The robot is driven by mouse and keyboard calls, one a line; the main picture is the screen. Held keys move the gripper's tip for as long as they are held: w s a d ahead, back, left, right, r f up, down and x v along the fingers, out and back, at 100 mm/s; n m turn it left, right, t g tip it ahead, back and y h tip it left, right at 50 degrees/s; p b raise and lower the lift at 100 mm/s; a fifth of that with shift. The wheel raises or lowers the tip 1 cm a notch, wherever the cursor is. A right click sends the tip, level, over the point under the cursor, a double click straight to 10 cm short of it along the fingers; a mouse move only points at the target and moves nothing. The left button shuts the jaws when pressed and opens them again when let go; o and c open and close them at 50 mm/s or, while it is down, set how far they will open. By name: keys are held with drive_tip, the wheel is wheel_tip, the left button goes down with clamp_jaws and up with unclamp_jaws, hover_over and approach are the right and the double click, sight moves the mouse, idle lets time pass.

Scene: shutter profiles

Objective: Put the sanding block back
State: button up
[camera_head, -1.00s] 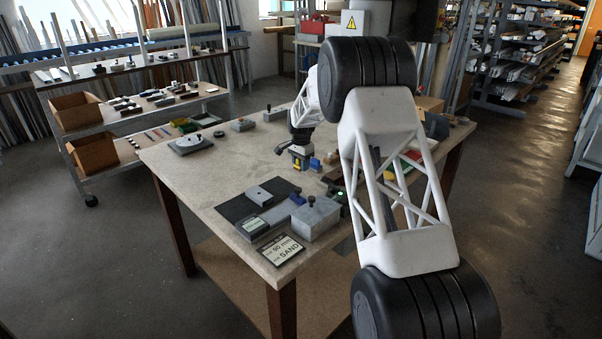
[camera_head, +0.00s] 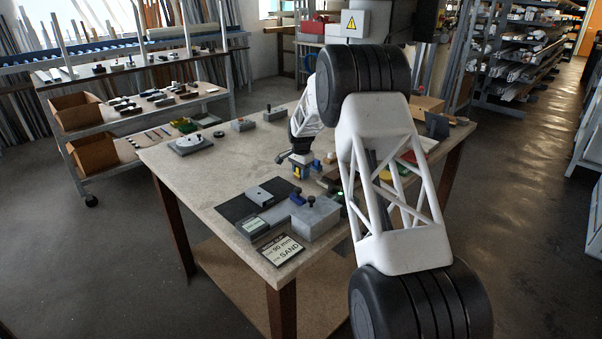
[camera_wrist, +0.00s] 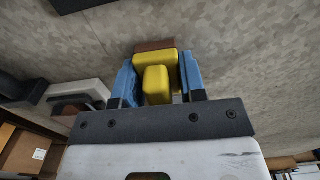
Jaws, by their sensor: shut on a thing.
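My gripper (camera_head: 299,174) is over the middle of the workbench, near the dark mat. In the wrist view its blue fingers (camera_wrist: 156,82) are shut on a yellow block with a brown face at its far end, which I take to be the sanding block (camera_wrist: 155,62). In the head view only a small yellow patch of it shows between the fingers. Whether it touches the bench top cannot be told. The dark mat (camera_head: 232,209) lies at the near left of the bench, with a grey block (camera_head: 259,195) on it.
A grey box (camera_head: 316,218) with a dark knob and a green light stands right of the mat. A sign reading "SAND" (camera_head: 281,249) lies at the front edge. Small coloured items sit behind my arm. The bench's left middle (camera_head: 225,165) is clear.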

drive_tip(key=shift+f, duration=0.1)
drive_tip(key=o, duration=1)
drive_tip(key=shift+c, duration=0.2)
wheel_tip(320, 180, up, 12)
drive_tip(key=shift+r, duration=0.1)
drive_tip(key=shift+r, duration=0.1)
idle(0.6)
